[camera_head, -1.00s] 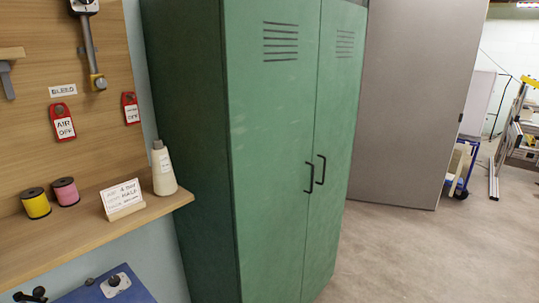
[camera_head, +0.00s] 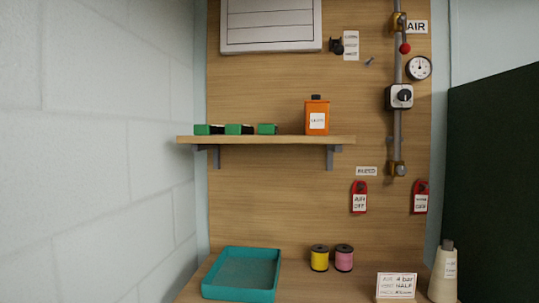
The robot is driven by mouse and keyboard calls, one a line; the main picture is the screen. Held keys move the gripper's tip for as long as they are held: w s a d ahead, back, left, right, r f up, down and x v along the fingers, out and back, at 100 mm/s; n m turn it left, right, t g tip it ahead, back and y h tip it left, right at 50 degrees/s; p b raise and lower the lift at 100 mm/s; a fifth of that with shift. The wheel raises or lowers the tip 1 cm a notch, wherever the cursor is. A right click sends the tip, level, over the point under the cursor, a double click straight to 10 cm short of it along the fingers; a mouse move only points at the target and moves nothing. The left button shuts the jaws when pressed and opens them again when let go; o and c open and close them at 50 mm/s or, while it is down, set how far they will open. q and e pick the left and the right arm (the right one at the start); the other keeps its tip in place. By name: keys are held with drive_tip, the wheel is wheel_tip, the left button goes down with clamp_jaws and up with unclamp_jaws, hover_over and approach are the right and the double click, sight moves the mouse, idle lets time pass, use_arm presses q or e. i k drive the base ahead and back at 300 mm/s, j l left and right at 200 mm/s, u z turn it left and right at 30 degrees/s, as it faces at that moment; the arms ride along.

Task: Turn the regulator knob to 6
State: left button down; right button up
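The regulator knob (camera_head: 404,95) is a black round knob on a pale square body, on the vertical air pipe at the right of the wooden board. Its setting is too small to read. A round white gauge (camera_head: 419,68) sits just above and to the right of it. A red-ended lever (camera_head: 405,48) is higher on the pipe, beside a sign reading AIR (camera_head: 417,27). A small card (camera_head: 396,285) on the bench mentions air and bar; its full text is hard to read. Neither of my grippers is in view.
A shelf (camera_head: 265,140) holds an orange can (camera_head: 317,116) and several green items. On the bench are a teal tray (camera_head: 241,273), yellow and pink spools (camera_head: 344,258) and a cream bottle (camera_head: 443,272). A dark green cabinet (camera_head: 495,180) stands right.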

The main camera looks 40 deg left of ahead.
sight(404, 95)
drive_tip(key=u, duration=1.1)
drive_tip(key=i+l, duration=0.25)
drive_tip(key=i, duration=0.1)
